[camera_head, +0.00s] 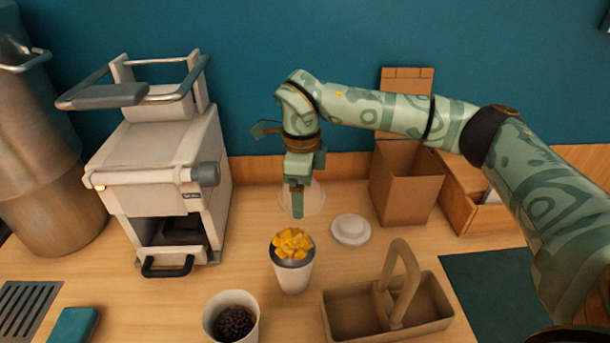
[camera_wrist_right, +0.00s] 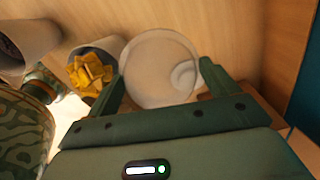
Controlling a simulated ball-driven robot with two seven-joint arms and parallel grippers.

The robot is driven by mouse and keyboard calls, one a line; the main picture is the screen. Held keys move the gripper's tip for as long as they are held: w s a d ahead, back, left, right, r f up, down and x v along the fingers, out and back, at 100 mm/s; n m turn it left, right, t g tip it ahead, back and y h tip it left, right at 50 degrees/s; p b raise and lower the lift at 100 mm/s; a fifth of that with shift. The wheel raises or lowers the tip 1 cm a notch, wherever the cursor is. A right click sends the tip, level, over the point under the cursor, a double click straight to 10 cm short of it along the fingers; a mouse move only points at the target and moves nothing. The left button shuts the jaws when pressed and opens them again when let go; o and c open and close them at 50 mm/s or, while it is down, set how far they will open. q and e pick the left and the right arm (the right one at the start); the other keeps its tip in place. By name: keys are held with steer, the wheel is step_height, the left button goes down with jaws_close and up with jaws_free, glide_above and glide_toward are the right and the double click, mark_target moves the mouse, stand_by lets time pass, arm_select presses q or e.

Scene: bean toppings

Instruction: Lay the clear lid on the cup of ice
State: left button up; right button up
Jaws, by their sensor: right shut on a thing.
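My right gripper (camera_head: 298,205) is shut on the clear lid (camera_head: 316,198), above the table behind the cup. In the right wrist view the round, see-through lid (camera_wrist_right: 158,62) sits between the two fingers of the gripper (camera_wrist_right: 163,72). A white cup (camera_head: 293,277) stands upright in front of the gripper, heaped with yellow chunks (camera_head: 291,241); no ice can be made out. This cup also shows left of the lid in the right wrist view (camera_wrist_right: 90,52). The lid is apart from the cup. My left gripper is not in view.
A second cup (camera_head: 248,302) with dark beans stands in front. A white round lid (camera_head: 350,230) lies right of the filled cup. A brown caddy (camera_head: 438,310) is at the front right, a paper bag (camera_head: 405,190) behind. A white machine (camera_head: 160,165) stands left.

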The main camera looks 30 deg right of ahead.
arm_select(q)
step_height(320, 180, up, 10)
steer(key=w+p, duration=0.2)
steer(key=p, duration=0.6)
arm_select(e)
steer(key=s+a+r+n, duration=0.5)
steer(key=s+r+n, duration=0.1)
steer(key=s+n, duration=0.15)
arm_select(q)
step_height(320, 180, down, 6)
steer(key=b, duration=0.6)
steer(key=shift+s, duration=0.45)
arm_select(e)
steer(key=f+n, duration=0.1)
steer(key=f, duration=0.1)
steer(key=a+f+n, duration=0.1)
steer(key=f, duration=0.2)
steer(key=f+n, duration=0.1)
steer(key=f, duration=0.2)
steer(key=shift+s+a+f, duration=0.1)
steer(key=shift+s+a, duration=0.2)
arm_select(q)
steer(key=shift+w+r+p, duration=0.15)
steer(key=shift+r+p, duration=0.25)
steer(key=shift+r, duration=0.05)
arm_select(e)
steer(key=shift+f, duration=0.3)
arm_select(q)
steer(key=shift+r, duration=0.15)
